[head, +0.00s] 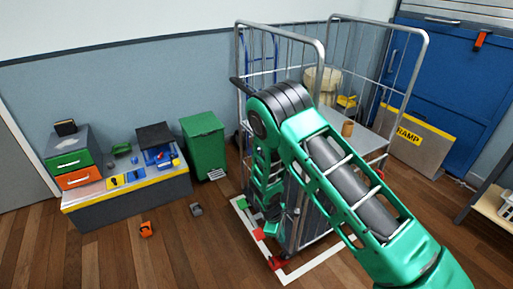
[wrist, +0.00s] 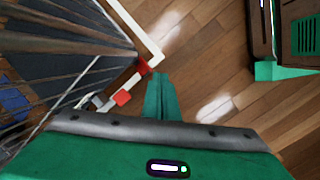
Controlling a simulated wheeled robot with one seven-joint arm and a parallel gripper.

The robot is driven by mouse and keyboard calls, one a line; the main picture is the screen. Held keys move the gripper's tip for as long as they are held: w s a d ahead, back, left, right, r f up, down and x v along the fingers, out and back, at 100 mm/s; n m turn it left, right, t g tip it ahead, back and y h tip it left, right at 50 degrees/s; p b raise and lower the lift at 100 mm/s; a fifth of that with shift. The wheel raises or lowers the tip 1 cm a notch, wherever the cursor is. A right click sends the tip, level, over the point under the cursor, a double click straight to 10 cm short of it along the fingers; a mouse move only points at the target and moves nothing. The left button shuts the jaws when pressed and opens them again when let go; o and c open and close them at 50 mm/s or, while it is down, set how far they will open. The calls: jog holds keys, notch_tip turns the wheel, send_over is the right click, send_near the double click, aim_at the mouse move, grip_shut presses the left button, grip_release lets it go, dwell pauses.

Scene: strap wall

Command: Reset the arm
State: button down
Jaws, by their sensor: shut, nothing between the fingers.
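My gripper (wrist: 160,80) shows in the wrist view with its green fingers together and nothing between them. It points toward the wooden floor, beside the wire cage trolley (wrist: 75,50). In the head view my green arm rises from the lower right, bends at a dark elbow and hangs down in front of the cage trolley (head: 420,60). The gripper's fingertips cannot be made out clearly there. Whether the arm touches the trolley, I cannot tell.
A white floor outline (head: 308,266) with red pieces runs round the trolley's base. A green bin (head: 203,145) and a grey bench (head: 130,202) stand left. An orange item (head: 146,229) lies on the floor. A ramp board (head: 418,140) leans at right.

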jog(key=s+d+r+m, duration=0.2)
jog(key=d+r+m, duration=0.1)
jog(key=d+r, duration=0.55)
jog(key=s+d+r+m+g+y, duration=0.1)
jog(key=d+r+m, duration=0.4)
jog(key=r, duration=0.7)
jog(key=s+d+r+m, duration=0.2)
jog(key=d+r, duration=0.6)
jog(key=r, duration=0.2)
jog(key=s+d+r+m, duration=0.5)
jog(key=s+d+r, duration=0.2)
jog(key=s+r, duration=0.35)
jog(key=s+d+r+m+y, duration=0.1)
jog(key=s+r+m, duration=0.1)
jog(key=s, duration=0.6)
jog(key=s+d+r+m+y, duration=0.1)
jog(key=s+r+m, duration=0.1)
jog(key=s, duration=0.6)
jog(key=shift+d+m, duration=0.25)
jog(key=shift+m, duration=0.45)
jog(key=shift+s, duration=0.15)
